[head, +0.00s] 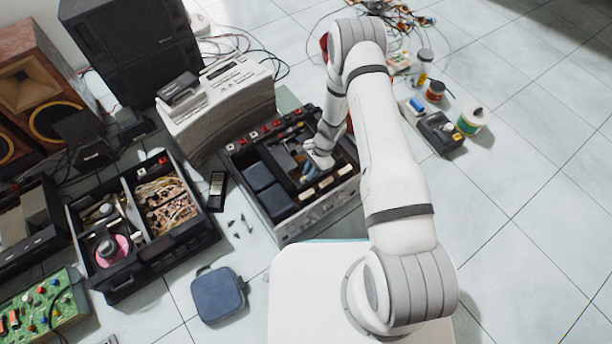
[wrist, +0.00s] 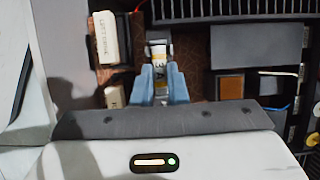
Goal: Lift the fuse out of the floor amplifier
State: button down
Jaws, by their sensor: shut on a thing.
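The floor amplifier (head: 290,228) is an open case with dark inner parts in the middle of the head view. My gripper (head: 309,172) reaches down into it. In the wrist view my gripper's blue fingers (wrist: 161,86) are shut on the fuse (wrist: 158,62), a small pale cylinder with yellowish marks and a metal end cap. The fuse lies between the fingertips, its lower part hidden by them. A metal clip shows at its far end. I cannot tell whether the fuse is still seated. In the head view the fuse is too small to make out.
Beside the fuse stand a cream block (wrist: 109,38), a dark finned heat sink (wrist: 225,10) and a brown square part (wrist: 231,87). Left of the amplifier are a black open case (head: 125,280), loose small parts and a blue pouch (head: 218,294).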

notch_tip(320, 180, up, 15)
jog(key=p, duration=0.7)
jog(key=shift+p, duration=0.35)
